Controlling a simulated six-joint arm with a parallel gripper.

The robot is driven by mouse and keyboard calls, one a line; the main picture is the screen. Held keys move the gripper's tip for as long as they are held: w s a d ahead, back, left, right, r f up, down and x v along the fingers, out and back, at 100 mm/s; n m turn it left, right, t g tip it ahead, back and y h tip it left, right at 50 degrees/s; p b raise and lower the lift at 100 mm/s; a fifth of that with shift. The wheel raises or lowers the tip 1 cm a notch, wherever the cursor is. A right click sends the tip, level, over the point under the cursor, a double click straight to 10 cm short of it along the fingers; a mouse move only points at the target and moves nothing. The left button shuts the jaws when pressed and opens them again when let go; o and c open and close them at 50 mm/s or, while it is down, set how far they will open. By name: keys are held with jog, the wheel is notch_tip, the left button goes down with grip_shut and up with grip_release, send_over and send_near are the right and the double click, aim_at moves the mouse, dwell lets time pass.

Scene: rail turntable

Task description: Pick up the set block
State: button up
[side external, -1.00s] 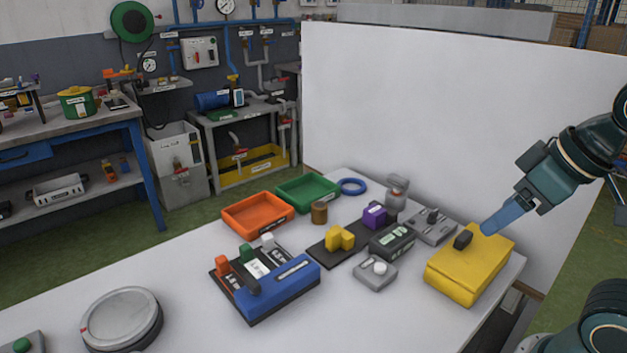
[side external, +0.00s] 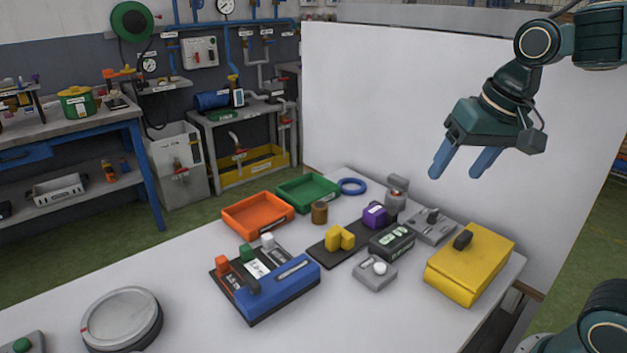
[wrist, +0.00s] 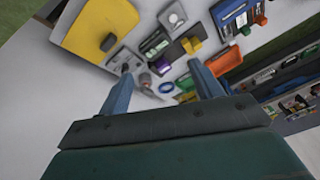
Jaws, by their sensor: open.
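My gripper (side external: 457,172) is open and empty, with two blue fingers pointing down, high above the table. In the side view it appears above the back right area, apart from everything. No block is labelled readably as the set block. A stepped yellow block (side external: 339,238) sits on a dark strip (side external: 322,255). A purple block (side external: 374,214) stands at the strip's far end. In the wrist view, the yellow block (wrist: 191,45) and the purple block (wrist: 161,66) show beyond and between the open fingers (wrist: 160,78).
A yellow box (side external: 468,268) with a black handle stands at the table's right. Grey and black devices (side external: 392,240) crowd the middle. Orange (side external: 258,228) and green (side external: 307,205) trays and a blue ring (side external: 352,186) lie behind. A blue fixture (side external: 278,288) and round turntable (side external: 122,312) are left.

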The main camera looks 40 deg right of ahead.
jog(key=w+d+f+m+g, duration=0.1)
jog(key=w+d+m, duration=0.15)
jog(key=w, duration=0.35)
jog(key=w+d+f+m+g, duration=0.1)
jog(key=w+f+m, duration=0.1)
jog(key=w+m, duration=0.35)
jog(key=m+g, duration=0.2)
jog(key=m, duration=0.3)
send_over(375, 209)
notch_tip(375, 209, down, 8)
jog(key=shift+w+d+r, duration=0.1)
jog(key=shift+w, duration=0.05)
jog(key=shift+f, duration=4.3)
jog(key=shift+f, duration=2.6)
